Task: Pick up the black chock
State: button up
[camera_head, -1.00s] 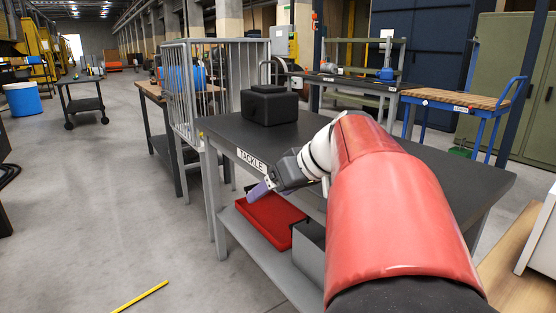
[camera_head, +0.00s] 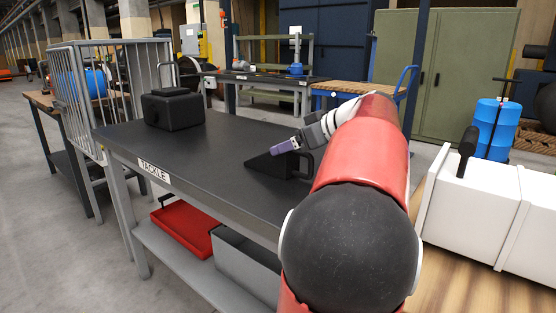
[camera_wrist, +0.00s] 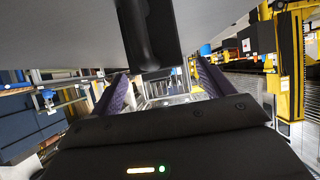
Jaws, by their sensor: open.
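The black chock (camera_head: 262,168) is a dark wedge on the dark top of the table labelled TACKLE (camera_head: 220,150), right of its middle in the head view. Its low end points left, and my gripper and arm hide part of it. My gripper (camera_head: 284,147) is open, with purple fingers, just above or beside the wedge; I cannot tell whether they touch. In the wrist view, a black shape with a rounded bar (camera_wrist: 150,35), probably the chock, is at the top, beyond my open, empty-looking gripper (camera_wrist: 163,80).
A black box with a handle (camera_head: 172,110) stands at the table's far left. A red tray (camera_head: 188,226) and a grey bin (camera_head: 245,262) are on the lower shelf. A railed cage (camera_head: 100,95) adjoins the left end. White blocks (camera_head: 480,205) stand at right.

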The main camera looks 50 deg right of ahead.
jog(key=x, duration=0.3)
jog(key=shift+w+d+f, duration=0.1)
jog(key=shift+w, duration=0.1)
jog(key=c, duration=1.5)
